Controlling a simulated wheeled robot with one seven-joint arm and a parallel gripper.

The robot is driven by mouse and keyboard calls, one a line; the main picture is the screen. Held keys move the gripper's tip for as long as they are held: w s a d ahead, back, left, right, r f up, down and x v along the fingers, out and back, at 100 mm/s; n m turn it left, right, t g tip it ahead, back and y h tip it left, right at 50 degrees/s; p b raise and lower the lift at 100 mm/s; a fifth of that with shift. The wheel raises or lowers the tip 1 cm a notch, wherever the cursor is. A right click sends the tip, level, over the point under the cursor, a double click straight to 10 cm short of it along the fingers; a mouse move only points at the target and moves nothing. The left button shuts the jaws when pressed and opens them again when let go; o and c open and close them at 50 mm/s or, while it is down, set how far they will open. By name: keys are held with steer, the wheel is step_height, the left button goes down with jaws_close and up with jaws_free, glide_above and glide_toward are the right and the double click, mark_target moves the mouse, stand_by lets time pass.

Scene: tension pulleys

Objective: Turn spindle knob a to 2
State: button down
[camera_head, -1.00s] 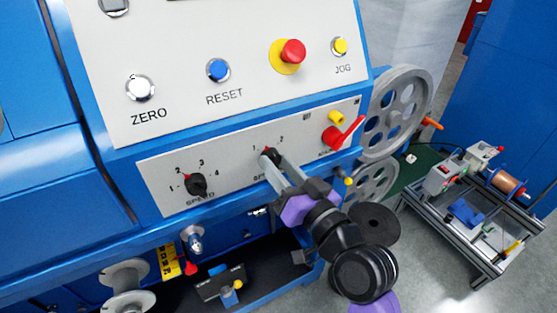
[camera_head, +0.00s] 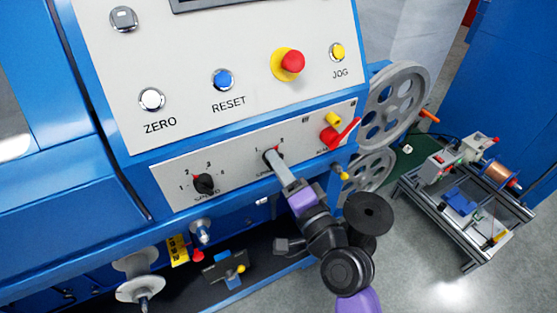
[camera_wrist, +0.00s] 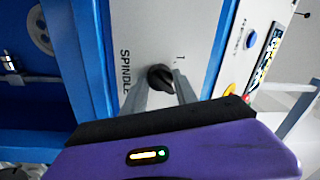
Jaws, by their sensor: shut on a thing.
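The black spindle knob (camera_head: 269,155) sits on the grey lower panel, with marks 1 and 2 above it. My gripper (camera_head: 275,162) comes from the lower right, its fingertips at the knob and partly covering it. In the wrist view the knob (camera_wrist: 160,77) is between my two grey fingers (camera_wrist: 160,88), and the gripper is shut on it. The word SPINDLE and a 1 show beside it there. My fingers appear nearly in line in the head view. Which mark the knob points at is too small to tell.
The speed knob (camera_head: 204,184) is left on the same panel. A red lever (camera_head: 338,135) and yellow button (camera_head: 333,118) are to the right. The red emergency button (camera_head: 292,61) is above. Large grey pulleys (camera_head: 392,105) stand right of the panel. A cart (camera_head: 465,205) is farther right.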

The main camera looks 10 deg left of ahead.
steer(key=shift+m+p, duration=0.3)
steer(key=shift+m, duration=0.3)
steer(key=c, duration=1)
jaws_free()
steer(key=shift+o, duration=0.2)
steer(key=b+v, duration=0.1)
steer(key=v, duration=0.6)
steer(key=shift+s+d, duration=0.25)
steer(key=shift+s, duration=0.1)
